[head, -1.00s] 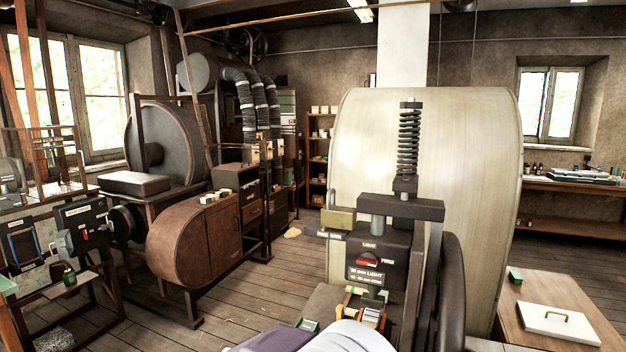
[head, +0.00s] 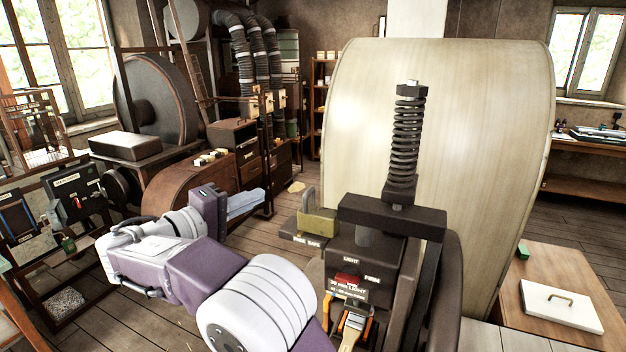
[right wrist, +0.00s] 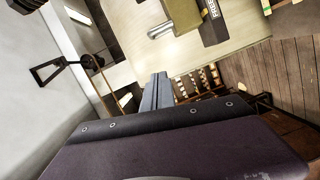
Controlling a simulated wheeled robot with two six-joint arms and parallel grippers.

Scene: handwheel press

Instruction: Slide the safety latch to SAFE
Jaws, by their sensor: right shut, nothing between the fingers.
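The safety latch, an olive-brass block (head: 318,222) with an upright tab, sits on a dark ledge with a FREE/SAFE label (head: 306,242) on the press's left side. I cannot tell exactly which word it lines up with. My right gripper (head: 258,197) is left of the latch, apart from it, with its blue-grey fingers shut and empty, pointing right. In the right wrist view the shut fingers (right wrist: 157,92) point up the picture, towards a metal pin (right wrist: 160,30) and the dark FREE label plate (right wrist: 212,22). My left gripper is not in view.
The press frame with its coil spring (head: 405,145) and a large pale drum (head: 440,100) stand right of and behind the latch. A brush (head: 352,330) and orange-handled tools lie low at the press front. The space between gripper and latch looks clear.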

